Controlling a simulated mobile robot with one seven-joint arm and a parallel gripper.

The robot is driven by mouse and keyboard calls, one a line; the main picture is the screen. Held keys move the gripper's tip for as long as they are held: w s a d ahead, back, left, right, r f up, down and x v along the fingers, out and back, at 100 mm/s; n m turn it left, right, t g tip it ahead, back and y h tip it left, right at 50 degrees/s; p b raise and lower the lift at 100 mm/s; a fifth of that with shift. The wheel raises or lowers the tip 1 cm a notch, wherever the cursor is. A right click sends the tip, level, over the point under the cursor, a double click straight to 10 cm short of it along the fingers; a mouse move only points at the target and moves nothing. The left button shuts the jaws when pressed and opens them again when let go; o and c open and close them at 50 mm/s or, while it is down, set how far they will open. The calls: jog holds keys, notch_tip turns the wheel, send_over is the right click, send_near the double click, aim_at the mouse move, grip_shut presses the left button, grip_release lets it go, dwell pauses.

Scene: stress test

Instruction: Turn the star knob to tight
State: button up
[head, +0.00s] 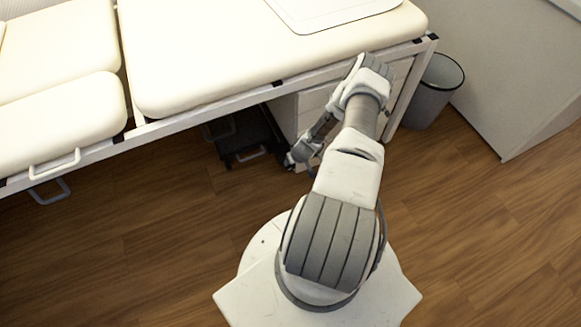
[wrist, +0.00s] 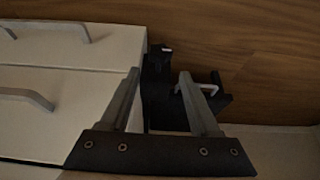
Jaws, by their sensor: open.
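I cannot make out a star knob in either view. My gripper (wrist: 160,73) is open in the wrist view, with its two grey fingers spread and nothing seen held between them. A black object (wrist: 158,85) shows beyond and between the fingers; its shape is too dark to read, and I cannot tell whether the knob is on it. In the head view my gripper (head: 294,160) is small and low, beside the drawer cabinet under the padded table's front edge, partly hidden by my arm.
A padded cream table (head: 250,50) on a white frame spans the back. A white drawer cabinet (head: 312,103) stands under it, with its drawer handles (wrist: 73,27) at left in the wrist view. Dark equipment (head: 240,135) sits under the table. A grey bin (head: 432,95) stands right. The front floor is clear.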

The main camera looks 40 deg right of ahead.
jog(key=b+x, duration=0.3)
jog(key=x, duration=0.5)
jog(key=shift+f, duration=0.1)
grip_shut()
